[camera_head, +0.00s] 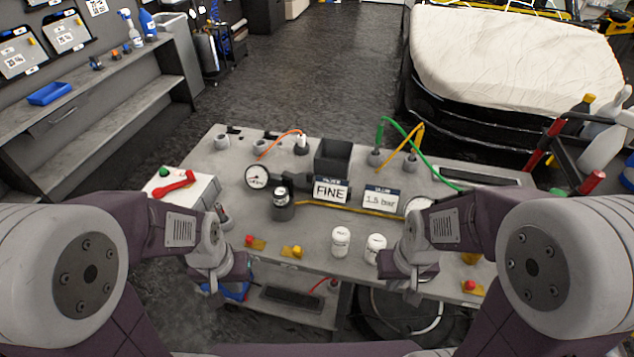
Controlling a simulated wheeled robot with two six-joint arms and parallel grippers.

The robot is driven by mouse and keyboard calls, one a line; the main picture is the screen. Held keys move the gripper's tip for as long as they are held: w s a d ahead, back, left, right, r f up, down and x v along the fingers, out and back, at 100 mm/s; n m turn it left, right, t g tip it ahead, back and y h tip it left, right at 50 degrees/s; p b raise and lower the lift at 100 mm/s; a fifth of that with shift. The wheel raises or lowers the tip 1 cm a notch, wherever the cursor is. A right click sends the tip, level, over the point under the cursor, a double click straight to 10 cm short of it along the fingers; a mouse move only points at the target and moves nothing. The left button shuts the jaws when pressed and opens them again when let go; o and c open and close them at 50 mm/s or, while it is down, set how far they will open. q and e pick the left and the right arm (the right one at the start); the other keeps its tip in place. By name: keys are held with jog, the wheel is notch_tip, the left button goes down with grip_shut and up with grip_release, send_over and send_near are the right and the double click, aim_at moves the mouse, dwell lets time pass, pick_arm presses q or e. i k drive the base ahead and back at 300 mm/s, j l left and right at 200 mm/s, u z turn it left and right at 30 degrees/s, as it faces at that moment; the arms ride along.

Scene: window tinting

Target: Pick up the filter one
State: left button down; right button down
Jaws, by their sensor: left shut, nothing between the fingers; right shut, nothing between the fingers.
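Two small white cylinders with dark print stand upright near the bench's front edge: a left one (340,241) and a right one (375,248). Their print is too small to read, so I cannot tell which, if either, is filter one. My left gripper (213,284) hangs at the bench's front left, shut and empty, well left of both cylinders. My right gripper (414,284) points down just right of the right cylinder, shut and empty, and appears apart from it. My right arm hides part of the bench behind it.
The grey bench (320,262) carries a "FINE" sign (331,191), a "1.5 bar" sign (380,200), a round gauge (257,177), a dark cup holding a jar (282,204) and a black open box (333,157). Yellow and red knobs (292,251) line the front. A covered car (515,60) stands behind.

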aim_at(281, 200)
jog(key=j+z, duration=0.2)
jog(key=j, duration=0.55)
jog(key=j+z, duration=0.2)
jog(key=j, duration=0.6)
jog(key=k+j+z, duration=0.15)
jog(key=j, duration=0.6)
jog(key=i, duration=0.05)
